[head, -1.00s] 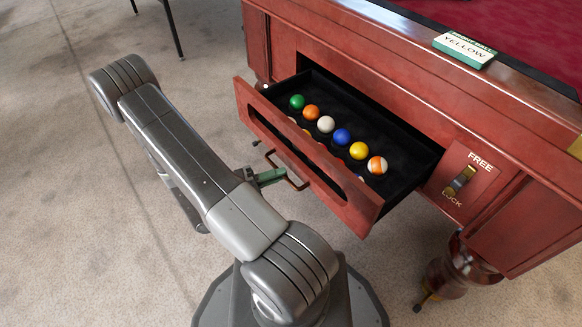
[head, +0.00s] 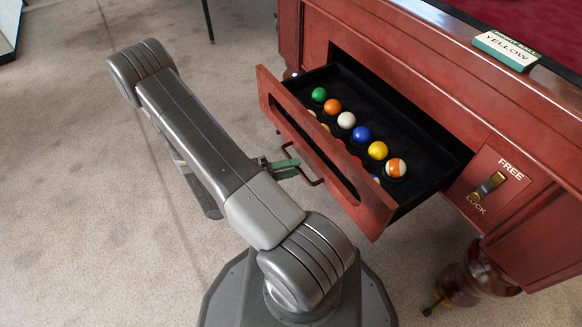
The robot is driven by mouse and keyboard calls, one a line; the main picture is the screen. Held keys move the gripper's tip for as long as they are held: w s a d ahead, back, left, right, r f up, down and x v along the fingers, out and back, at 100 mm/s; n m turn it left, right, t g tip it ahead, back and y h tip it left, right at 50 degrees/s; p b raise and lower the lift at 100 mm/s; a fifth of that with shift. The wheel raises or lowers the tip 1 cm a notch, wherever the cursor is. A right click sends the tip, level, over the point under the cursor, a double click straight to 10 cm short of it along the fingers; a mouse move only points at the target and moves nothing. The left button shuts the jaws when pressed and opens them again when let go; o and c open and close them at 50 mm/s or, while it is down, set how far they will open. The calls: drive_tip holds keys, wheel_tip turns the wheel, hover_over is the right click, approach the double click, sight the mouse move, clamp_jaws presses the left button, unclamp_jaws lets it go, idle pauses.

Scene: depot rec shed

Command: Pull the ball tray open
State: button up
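The ball tray (head: 340,163) is a reddish wooden drawer with a dark lining and a slotted front, standing well out from the side of the pool table. It holds several coloured balls, among them a green ball (head: 318,95), a white ball (head: 346,120) and an orange-striped ball (head: 396,167). A thin dark bar handle (head: 318,183) sticks out from the tray's front. My gripper (head: 286,168), with green fingers, is at the left part of this handle and looks shut on it. My arm hides part of the gripper.
The pool table (head: 440,75) carries a green and white YELLOW box (head: 506,50) on its rail. A FREE/LOCK plate with a lever (head: 488,187) is right of the tray, above a table leg (head: 478,275).

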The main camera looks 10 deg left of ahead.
drive_tip(key=shift+a, duration=0.1)
drive_tip(key=p+v, duration=0.2)
drive_tip(key=v, duration=1.1)
drive_tip(key=shift+a+p, duration=0.3)
drive_tip(key=shift+a, duration=0.05)
drive_tip(key=shift+s+d, duration=0.1)
drive_tip(key=b+x, duration=0.2)
drive_tip(key=x, duration=1.2)
drive_tip(key=shift+b, duration=0.3)
drive_tip(key=shift+f, duration=0.1)
drive_tip(key=shift+d, duration=0.1)
